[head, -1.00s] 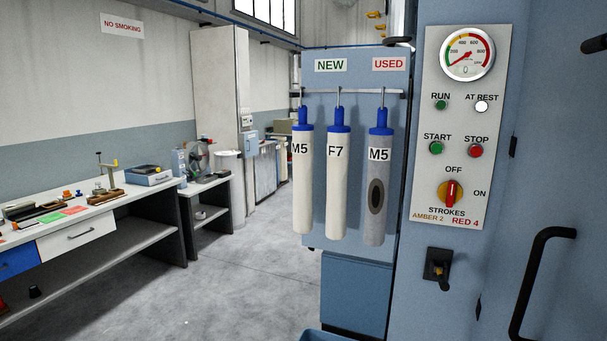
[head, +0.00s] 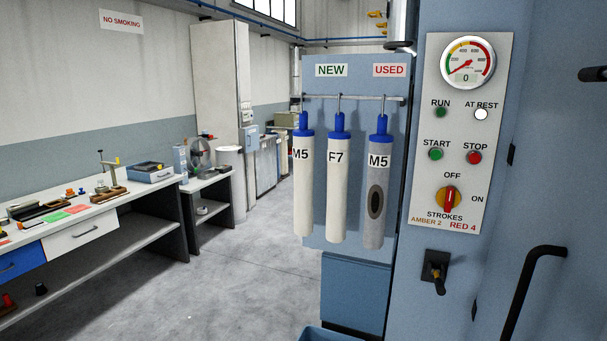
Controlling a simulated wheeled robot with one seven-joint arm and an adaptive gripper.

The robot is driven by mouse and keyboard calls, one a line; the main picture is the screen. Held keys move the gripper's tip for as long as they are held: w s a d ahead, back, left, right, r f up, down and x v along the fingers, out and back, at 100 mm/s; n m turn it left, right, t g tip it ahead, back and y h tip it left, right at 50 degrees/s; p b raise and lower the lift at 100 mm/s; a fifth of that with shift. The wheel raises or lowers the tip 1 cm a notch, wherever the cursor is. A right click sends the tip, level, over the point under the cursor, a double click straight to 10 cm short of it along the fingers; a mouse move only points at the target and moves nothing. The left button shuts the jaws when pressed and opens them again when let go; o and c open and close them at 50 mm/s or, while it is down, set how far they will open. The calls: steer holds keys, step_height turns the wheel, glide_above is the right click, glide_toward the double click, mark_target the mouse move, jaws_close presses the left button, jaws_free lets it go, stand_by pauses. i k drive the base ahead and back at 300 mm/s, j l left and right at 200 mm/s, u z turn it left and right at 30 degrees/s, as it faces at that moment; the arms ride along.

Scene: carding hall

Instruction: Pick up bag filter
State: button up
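Three bag filters with blue tops hang from hooks on a rail (head: 353,97) on a blue panel. Under the NEW sign (head: 331,70) hang a clean white filter marked M5 (head: 302,195) and a clean white one marked F7 (head: 337,195). Under the USED sign (head: 389,70) hangs a greyer filter marked M5 (head: 377,228) with a dark oval patch on its side. All three hang upright, side by side. My gripper is not seen in the head view.
A control panel (head: 428,205) with gauge, lamps, buttons and a rotary switch is on the blue cabinet at right. A black door handle (head: 525,290) sticks out. A workbench (head: 130,215) with small items stands left. The floor (head: 235,285) between is clear.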

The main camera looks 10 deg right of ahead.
mark_target(302, 148)
steer(key=i+j, duration=0.5)
steer(key=j, duration=0.15)
steer(key=i+j, duration=0.55)
steer(key=j+u, duration=0.05)
steer(key=j, duration=0.05)
